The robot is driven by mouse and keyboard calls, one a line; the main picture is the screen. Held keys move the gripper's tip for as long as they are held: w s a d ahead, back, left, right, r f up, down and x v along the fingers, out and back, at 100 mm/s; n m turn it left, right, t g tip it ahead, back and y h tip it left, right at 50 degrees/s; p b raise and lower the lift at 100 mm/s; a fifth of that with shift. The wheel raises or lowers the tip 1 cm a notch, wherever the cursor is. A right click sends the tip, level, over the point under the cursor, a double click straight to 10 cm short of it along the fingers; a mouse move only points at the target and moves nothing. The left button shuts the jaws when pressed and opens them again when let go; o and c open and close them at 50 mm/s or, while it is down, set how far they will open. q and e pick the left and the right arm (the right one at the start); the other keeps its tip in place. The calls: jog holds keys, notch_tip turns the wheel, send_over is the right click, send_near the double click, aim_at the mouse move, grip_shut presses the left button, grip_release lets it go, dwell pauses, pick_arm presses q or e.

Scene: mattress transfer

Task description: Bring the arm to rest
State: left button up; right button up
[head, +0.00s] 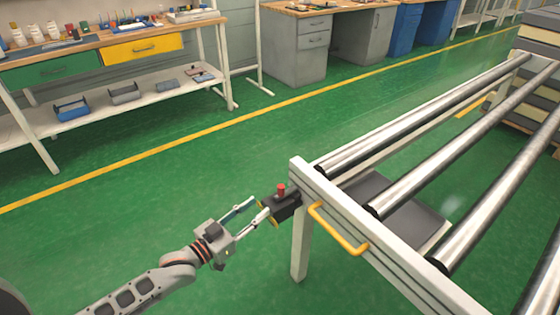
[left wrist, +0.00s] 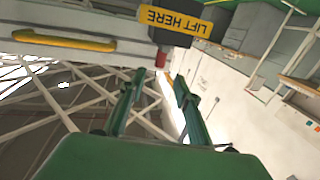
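My left gripper (head: 259,207) reaches in from the lower left in the head view, its two pale fingers apart with nothing visible between them. Its tips are close to a black box (head: 287,208) with a red button (head: 281,189) on top; I cannot tell whether they touch it. The box sits at the near left corner of a roller frame (head: 330,198). In the left wrist view the open fingers (left wrist: 159,78) point toward the red button (left wrist: 160,57), below a yellow "LIFT HERE" label (left wrist: 177,19). My right gripper is not in view.
A yellow handle (head: 338,229) sticks out from the frame's end beam. Steel rollers (head: 445,155) run to the upper right, toward stacked mattresses (head: 541,50). A workbench (head: 80,48) stands at the upper left. The green floor (head: 150,190) between is clear.

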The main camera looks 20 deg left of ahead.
pick_arm(q)
jog(key=s+d+f+g+y+p, duration=0.1)
jog(key=s+f+g+y+p, duration=0.1)
jog(key=s, duration=1)
jog(key=s+d+f+n+g+y+p, duration=0.1)
jog(key=s+f+g+y+p, duration=0.2)
jog(key=s+f, duration=0.4)
jog(key=s+p, duration=0.1)
jog(key=s, duration=0.5)
jog(key=shift+s+d+f+y, duration=0.3)
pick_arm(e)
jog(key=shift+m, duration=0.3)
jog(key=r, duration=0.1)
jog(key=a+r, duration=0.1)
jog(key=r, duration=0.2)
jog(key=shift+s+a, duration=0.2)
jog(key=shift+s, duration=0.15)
